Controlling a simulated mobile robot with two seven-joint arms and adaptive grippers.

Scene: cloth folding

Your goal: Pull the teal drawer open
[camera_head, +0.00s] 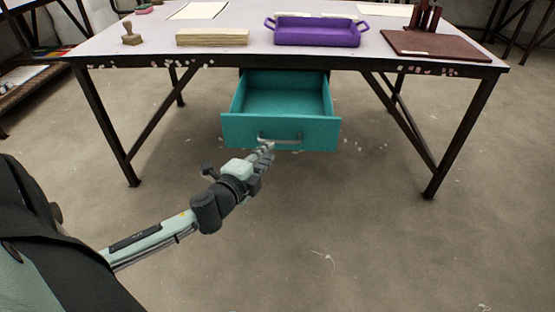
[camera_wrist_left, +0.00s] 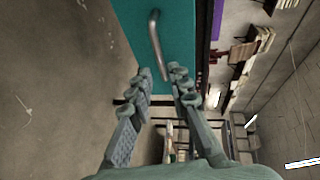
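The teal drawer (camera_head: 281,130) hangs under the table and stands pulled out, its empty inside showing in the head view. Its grey metal bar handle (camera_head: 287,140) is on the front panel. My left gripper (camera_head: 266,147) is at the left end of the handle. In the left wrist view the two fingers (camera_wrist_left: 161,73) stand apart, with space between their tips. The handle (camera_wrist_left: 155,42) runs along the teal front (camera_wrist_left: 130,20), and its near end shows around the gap between the fingertips. I cannot tell whether a finger touches it. My right gripper is not in view.
The table (camera_head: 230,58) carries a purple tray (camera_head: 318,39), a pale stack of boards (camera_head: 212,41), a wooden stamp (camera_head: 130,38) and a brown board (camera_head: 440,45). Its dark legs (camera_head: 105,125) stand on both sides. The floor (camera_head: 370,230) before the drawer is clear.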

